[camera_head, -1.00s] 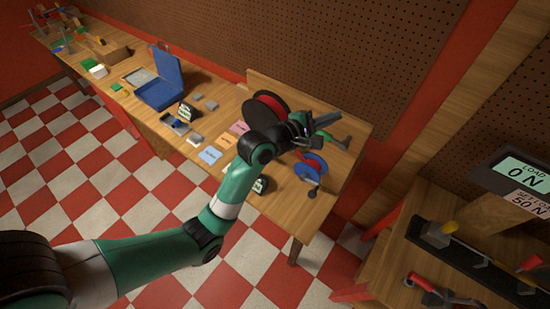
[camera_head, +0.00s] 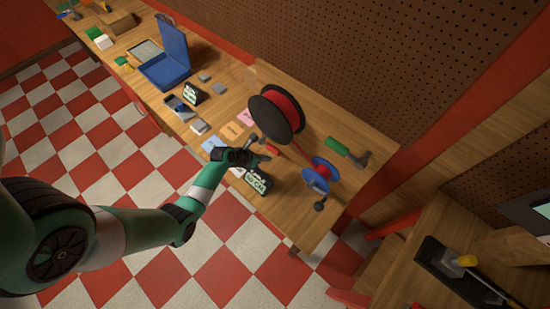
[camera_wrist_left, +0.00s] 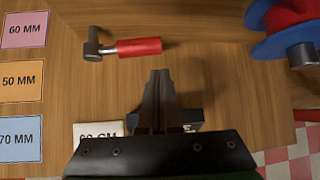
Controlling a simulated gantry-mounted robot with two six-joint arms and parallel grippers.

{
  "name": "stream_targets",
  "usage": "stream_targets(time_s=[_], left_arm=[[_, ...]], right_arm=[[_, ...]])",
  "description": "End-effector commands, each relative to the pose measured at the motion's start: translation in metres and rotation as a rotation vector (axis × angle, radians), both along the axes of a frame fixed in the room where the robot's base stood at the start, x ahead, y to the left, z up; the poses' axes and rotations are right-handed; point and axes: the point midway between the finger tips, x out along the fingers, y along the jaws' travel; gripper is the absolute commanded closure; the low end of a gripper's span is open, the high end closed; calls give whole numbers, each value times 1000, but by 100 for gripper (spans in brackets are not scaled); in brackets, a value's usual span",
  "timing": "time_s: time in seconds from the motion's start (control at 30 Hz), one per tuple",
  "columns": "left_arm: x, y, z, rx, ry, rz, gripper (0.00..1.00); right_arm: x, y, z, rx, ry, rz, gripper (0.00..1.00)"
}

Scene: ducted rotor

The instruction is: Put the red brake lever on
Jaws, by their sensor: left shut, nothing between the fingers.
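A red-handled lever (camera_head: 272,149) with a grey metal end lies on the wooden table between the black reel and my left gripper. In the left wrist view the red handle (camera_wrist_left: 139,47) lies crosswise ahead of my fingers, its grey end to the left. My left gripper (camera_head: 266,158) is shut and empty; in its wrist view the fingertips (camera_wrist_left: 161,74) are together, apart from the lever. A blue spool (camera_head: 322,174) with a red winding and dark knob stands to the right. The large black reel (camera_head: 277,114) with red winding stands behind. My right gripper is not in view.
A green-handled lever (camera_head: 337,147) lies at the right of the table. A small black display (camera_head: 258,180) stands close to my left gripper. Coloured millimetre cards (camera_head: 233,130) lie to the left, with an open blue case (camera_head: 165,72) farther away.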

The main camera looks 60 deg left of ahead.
Motion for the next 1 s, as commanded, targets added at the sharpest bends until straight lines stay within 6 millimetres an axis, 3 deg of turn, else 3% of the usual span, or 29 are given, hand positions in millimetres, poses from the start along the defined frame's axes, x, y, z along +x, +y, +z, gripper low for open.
stream_targets(time_s=[0.1, 0.33, 1.0], left_arm=[[17, 3, -24, 0, 0, -3, 100], [39, 8, -48, 2, -1, -1, 100], [38, 14, -45, 2, 0, 11, 100]], right_arm=[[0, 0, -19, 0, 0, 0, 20], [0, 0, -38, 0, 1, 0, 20], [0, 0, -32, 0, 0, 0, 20]])
